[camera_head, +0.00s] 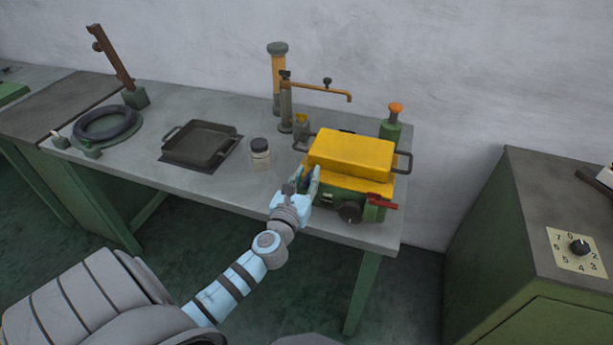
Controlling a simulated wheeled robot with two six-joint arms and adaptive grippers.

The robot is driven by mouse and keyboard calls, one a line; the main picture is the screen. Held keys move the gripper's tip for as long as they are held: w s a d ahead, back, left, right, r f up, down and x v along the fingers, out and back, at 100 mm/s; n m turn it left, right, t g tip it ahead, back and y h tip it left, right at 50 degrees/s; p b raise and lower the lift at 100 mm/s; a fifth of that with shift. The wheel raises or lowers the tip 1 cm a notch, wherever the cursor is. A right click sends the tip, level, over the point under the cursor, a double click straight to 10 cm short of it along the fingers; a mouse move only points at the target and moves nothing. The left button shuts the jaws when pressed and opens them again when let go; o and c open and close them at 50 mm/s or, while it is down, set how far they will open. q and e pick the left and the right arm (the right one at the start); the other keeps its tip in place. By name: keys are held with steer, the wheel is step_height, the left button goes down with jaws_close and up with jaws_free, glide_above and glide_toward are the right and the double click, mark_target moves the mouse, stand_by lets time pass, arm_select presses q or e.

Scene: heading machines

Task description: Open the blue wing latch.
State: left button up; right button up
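A yellow and green box-like machine (352,155) stands near the right end of the workbench. My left gripper (304,178) is at the front left corner of this machine, with its fingers pointing up along its left side. I cannot tell whether the gripper touches the machine or whether its fingers are open or shut. The blue wing latch cannot be made out for sure; the pale blue gripper covers that corner and may hide it. A red lever (382,202) and a dark round knob (350,212) are on the machine's front. My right gripper is not in view.
The workbench (230,190) also holds a jar (260,154), a dark square tray (201,145), a black ring (106,124) and an orange spout on a post (320,91). A green cabinet with a dial (579,246) stands at the right, across a gap.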

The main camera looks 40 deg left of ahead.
arm_select(q)
steer(key=shift+d, duration=0.1)
jaws_close()
